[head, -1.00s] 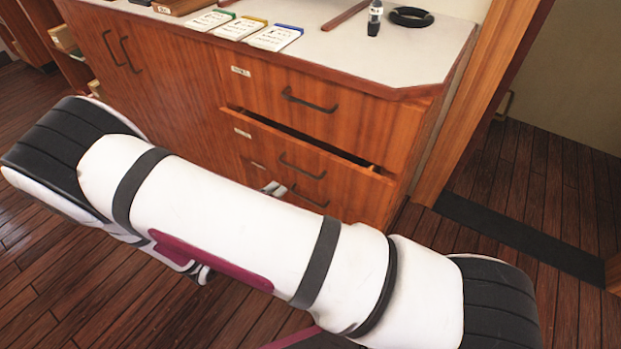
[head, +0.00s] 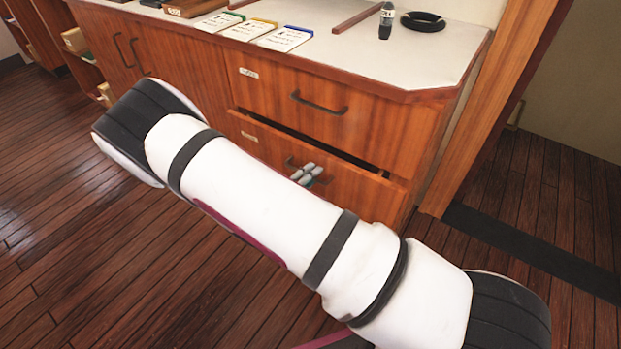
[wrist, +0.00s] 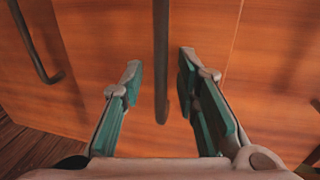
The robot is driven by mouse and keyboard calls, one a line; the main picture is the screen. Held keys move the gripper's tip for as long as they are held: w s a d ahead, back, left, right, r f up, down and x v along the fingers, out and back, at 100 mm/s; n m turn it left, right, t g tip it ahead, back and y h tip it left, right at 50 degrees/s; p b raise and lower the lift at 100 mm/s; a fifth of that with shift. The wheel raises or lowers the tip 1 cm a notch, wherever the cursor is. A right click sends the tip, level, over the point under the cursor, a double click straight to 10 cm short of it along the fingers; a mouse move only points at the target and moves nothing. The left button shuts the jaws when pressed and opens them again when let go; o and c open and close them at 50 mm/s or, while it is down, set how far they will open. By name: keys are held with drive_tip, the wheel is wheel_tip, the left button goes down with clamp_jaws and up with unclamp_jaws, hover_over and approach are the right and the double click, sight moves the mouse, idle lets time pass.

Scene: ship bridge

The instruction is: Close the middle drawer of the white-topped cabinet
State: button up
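The white-topped cabinet (head: 400,62) has a wooden front with stacked drawers. Its middle drawer (head: 366,193) stands slightly open, with a dark gap along its top edge below the shut top drawer (head: 350,112). My gripper (head: 306,175) is at the front of the middle drawer, by its dark handle (head: 290,162). In the wrist view, my open gripper (wrist: 160,64) has a finger on each side of a dark bar handle (wrist: 161,35). I cannot tell whether it touches the handle or drawer front. My white arm hides the lower cabinet front.
Label cards (head: 240,30), a dark ring (head: 423,21) and a small dark bottle (head: 386,20) are on the cabinet top. Another handle (wrist: 35,45) is left in the wrist view. Wooden floor (head: 70,210) is clear at left; a doorway opens at right.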

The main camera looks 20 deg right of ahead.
clamp_jaws()
drive_tip(key=shift+d, duration=0.1)
drive_tip(key=shift+r+x, duration=0.25)
drive_tip(key=shift+x, duration=0.85)
drive_tip(key=shift+r+x, duration=0.2)
drive_tip(key=shift+x, duration=0.9)
drive_tip(key=shift+w, duration=0.15)
unclamp_jaws()
drive_tip(key=shift+d, duration=0.15)
drive_tip(key=v, duration=1.2)
